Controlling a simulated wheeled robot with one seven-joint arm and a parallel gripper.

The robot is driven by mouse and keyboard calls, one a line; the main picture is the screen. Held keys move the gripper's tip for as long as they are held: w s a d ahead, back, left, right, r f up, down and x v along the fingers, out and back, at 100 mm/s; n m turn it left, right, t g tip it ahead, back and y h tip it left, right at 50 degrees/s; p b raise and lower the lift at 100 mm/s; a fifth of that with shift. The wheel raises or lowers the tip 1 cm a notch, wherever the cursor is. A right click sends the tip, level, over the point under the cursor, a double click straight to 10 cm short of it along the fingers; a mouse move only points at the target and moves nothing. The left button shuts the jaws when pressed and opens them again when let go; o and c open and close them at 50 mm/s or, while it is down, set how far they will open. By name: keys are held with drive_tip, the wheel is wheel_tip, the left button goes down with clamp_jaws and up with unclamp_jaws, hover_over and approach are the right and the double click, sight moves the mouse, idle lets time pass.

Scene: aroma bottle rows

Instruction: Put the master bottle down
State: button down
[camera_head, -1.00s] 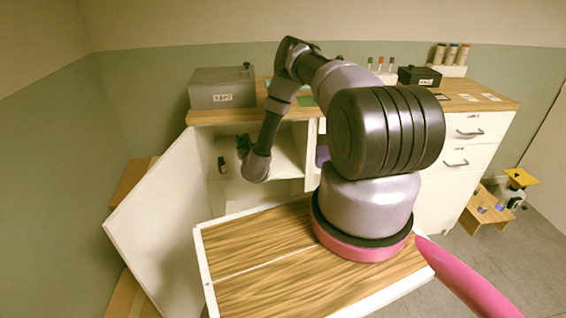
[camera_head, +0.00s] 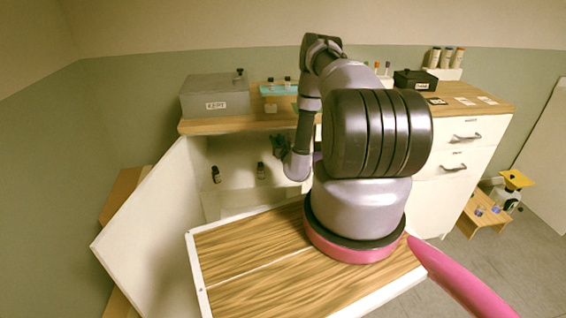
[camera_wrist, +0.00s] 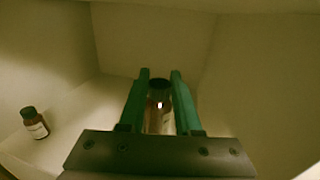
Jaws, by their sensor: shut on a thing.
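My gripper (camera_head: 279,145) is inside the open white cabinet, near its right side. In the wrist view, its green fingers (camera_wrist: 160,95) are shut on a small bottle with a dark cap (camera_wrist: 159,86), which I take as the master bottle. In the head view, I cannot make out the held bottle at my gripper. Two small dark bottles stand upright on the cabinet floor, one on the left (camera_head: 216,174) and one nearer my gripper (camera_head: 261,170). The wrist view shows one brown, labelled bottle (camera_wrist: 35,122) at the left, apart from the fingers. I cannot tell whether the held bottle touches the floor.
The cabinet door (camera_head: 150,225) stands open at the left. On the counter are a grey labelled box (camera_head: 215,95), a teal tray (camera_head: 270,90), a small black box (camera_head: 415,79) and a rack of bottles (camera_head: 445,72). The cabinet floor between the two standing bottles is clear.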

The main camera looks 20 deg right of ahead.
drive_tip(key=f, duration=0.3)
drive_tip(key=d+f, duration=0.1)
drive_tip(key=f, duration=0.3)
drive_tip(key=d+f, duration=0.1)
drive_tip(key=f, duration=0.2)
drive_tip(key=shift+s+d+f, duration=0.1)
drive_tip(key=shift+s+f, duration=0.25)
drive_tip(key=shift+f, duration=0.05)
drive_tip(key=shift+d+f, duration=0.2)
drive_tip(key=shift+f, duration=0.15)
drive_tip(key=c, duration=0.6)
unclamp_jaws()
drive_tip(key=shift+f, duration=0.15)
